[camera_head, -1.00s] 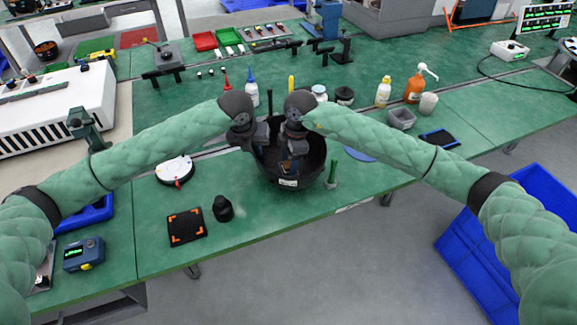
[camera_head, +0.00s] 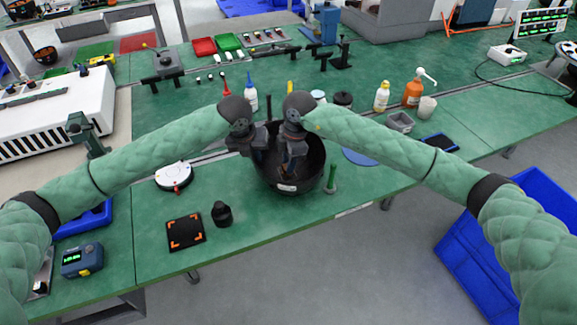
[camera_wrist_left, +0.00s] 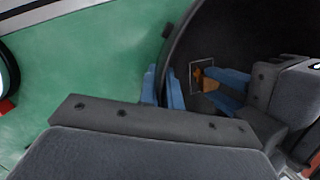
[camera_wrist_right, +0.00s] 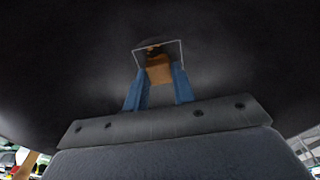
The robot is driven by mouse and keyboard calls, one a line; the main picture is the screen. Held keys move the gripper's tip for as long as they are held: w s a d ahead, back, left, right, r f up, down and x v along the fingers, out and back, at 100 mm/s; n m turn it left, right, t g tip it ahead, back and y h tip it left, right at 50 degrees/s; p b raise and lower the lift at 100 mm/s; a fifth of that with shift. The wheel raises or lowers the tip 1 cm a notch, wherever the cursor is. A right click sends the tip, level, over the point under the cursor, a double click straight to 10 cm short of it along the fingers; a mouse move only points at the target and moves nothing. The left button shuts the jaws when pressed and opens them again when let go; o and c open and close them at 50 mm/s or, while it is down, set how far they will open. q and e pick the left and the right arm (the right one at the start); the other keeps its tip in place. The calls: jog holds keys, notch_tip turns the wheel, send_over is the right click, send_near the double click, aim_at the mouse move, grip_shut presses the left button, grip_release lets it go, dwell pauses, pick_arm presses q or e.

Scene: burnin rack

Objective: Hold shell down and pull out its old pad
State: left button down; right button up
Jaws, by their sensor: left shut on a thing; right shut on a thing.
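The shell (camera_head: 288,187) is a black round bowl, open side up, on the green table. My left gripper (camera_wrist_left: 165,88) is shut on the shell's left rim, one finger on each side of the wall; in the head view it (camera_head: 257,152) is partly hidden by its own wrist. The old pad (camera_wrist_right: 159,70) is a small tan-brown piece inside the shell, at a pale square outline on the dark wall. My right gripper (camera_wrist_right: 158,88) is shut on the pad inside the shell. The pad also shows in the left wrist view (camera_wrist_left: 209,84), partly behind the right fingers.
A green post (camera_head: 331,178) stands close to the shell's right side. A white round device (camera_head: 174,175), a small black knob-like object (camera_head: 222,214) and a black mat with orange corners (camera_head: 186,231) lie to the left. Bottles stand behind. A blue bin (camera_head: 500,245) is on the floor at right.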

pick_arm(q)
jog(key=shift+f, duration=0.1)
pick_arm(e)
notch_tip(320, 180, up, 8)
jog(key=shift+r, duration=0.25)
pick_arm(q)
jog(key=c, duration=1.5)
grip_release()
